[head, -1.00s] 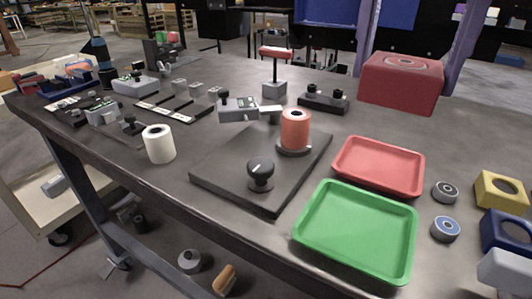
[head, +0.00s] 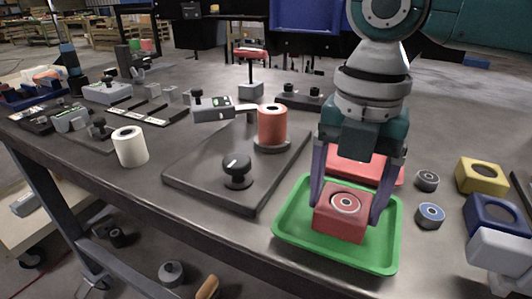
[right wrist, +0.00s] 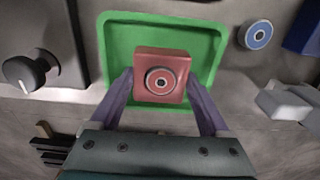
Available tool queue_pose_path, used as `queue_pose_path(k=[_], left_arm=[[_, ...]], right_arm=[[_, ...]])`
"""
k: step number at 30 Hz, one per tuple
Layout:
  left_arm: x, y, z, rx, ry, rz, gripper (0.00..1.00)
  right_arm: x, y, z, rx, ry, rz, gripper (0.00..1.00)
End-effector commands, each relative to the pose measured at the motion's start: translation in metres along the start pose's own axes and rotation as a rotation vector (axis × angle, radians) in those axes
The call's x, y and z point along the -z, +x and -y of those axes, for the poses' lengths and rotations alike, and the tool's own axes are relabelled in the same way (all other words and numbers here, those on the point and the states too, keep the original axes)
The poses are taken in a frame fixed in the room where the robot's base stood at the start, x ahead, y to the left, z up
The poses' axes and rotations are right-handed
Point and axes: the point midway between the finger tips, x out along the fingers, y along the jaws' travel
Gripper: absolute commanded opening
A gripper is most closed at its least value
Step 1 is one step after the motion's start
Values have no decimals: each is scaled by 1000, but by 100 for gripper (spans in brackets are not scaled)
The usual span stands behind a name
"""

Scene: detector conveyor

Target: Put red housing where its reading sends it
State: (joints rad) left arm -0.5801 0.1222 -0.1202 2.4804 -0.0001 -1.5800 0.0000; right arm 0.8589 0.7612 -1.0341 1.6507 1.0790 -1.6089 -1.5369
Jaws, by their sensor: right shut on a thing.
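The red housing (head: 340,224), a square block with a round bearing in its top, is between the fingers of my right gripper (head: 345,208). That gripper is shut on its sides. The housing is inside the outline of the green tray (head: 288,222), low over its floor; I cannot tell whether it touches. The right wrist view also shows the housing (right wrist: 176,58) over the green tray (right wrist: 119,40). The red tray (head: 392,174) lies behind, partly hidden by my gripper. My left gripper is out of view.
A dark plate (head: 203,190) with a black knob (head: 237,170) and an orange cylinder (head: 272,125) lies left of the trays. A white cylinder (head: 130,148) stands near the front edge. Two bearings (head: 430,213), a yellow housing (head: 492,181) and a blue housing (head: 480,222) are at the right.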

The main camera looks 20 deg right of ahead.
Motion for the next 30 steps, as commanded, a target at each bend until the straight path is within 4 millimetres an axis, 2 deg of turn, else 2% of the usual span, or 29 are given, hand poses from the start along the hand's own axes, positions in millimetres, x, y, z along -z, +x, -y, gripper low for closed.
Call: queue_pose_path(k=[12, 13, 18, 26, 30], left_arm=[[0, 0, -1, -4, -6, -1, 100], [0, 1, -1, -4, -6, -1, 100], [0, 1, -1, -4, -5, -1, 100], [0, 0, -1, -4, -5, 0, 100], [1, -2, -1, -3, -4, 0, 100]], right_arm=[[-1, 6, -1, -3, 0, 2, 0], [0, 7, 0, -1, 0, 1, 82], [0, 7, 0, -1, 0, 1, 100], [-1, 5, 0, -2, 0, 2, 100], [0, -11, -1, -4, 0, 2, 100]])
